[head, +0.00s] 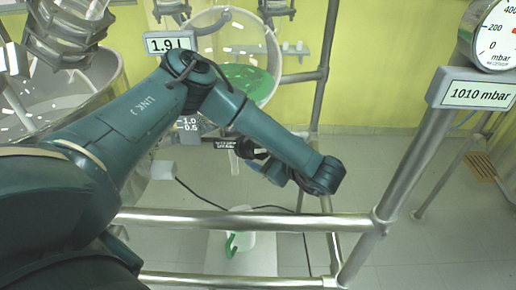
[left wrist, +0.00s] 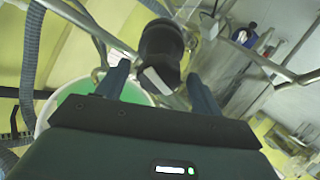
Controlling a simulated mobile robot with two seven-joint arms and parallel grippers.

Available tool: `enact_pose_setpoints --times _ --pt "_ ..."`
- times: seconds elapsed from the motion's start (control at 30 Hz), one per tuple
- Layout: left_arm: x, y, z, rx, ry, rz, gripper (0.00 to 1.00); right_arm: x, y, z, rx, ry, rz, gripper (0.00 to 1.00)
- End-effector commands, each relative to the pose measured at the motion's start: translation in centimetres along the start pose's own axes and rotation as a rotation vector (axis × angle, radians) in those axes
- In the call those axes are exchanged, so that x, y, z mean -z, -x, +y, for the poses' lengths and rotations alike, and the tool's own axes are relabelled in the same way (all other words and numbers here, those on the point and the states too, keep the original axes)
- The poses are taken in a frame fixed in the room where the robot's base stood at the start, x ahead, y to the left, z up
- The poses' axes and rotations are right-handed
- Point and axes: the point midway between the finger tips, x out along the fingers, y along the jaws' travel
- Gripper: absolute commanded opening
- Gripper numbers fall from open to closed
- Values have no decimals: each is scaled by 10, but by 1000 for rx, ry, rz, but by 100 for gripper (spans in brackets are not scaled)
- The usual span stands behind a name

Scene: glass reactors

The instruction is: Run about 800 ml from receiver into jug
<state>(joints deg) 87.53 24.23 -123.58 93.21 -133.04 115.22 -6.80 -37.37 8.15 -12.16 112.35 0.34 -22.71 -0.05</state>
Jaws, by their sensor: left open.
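The glass receiver (head: 225,28) holds green liquid (head: 248,82) and carries a 1.9 l display (head: 170,43). Its outlet, with a black tag (head: 226,144) and a short clear spout (head: 233,164), hangs below, partly behind my arm. The white jug (head: 248,246) with a green handle stands on the floor below the spout. My left gripper (head: 252,152) is beside the outlet, its fingers largely hidden by my wrist. In the left wrist view my left gripper (left wrist: 160,90) is open, with a black knob-like part (left wrist: 160,42) beyond and between the fingers; contact is unclear. My right gripper is out of view.
Metal rails (head: 250,220) cross in front of the jug. A frame post (head: 400,160) carries a gauge (head: 496,38) and a 1010 mbar display (head: 478,94). Another glass vessel (head: 100,75) stands at left. The floor at right is mostly clear.

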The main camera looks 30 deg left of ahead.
Motion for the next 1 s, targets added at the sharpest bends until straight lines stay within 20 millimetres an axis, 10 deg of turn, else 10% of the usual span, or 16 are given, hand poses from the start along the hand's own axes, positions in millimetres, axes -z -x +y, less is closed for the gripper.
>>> enact_pose_setpoints --times 0.53,1.0 --pt "0 -29 0 0 0 -1 67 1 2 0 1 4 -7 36" --pt "0 -28 0 0 0 -1 29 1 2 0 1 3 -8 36"
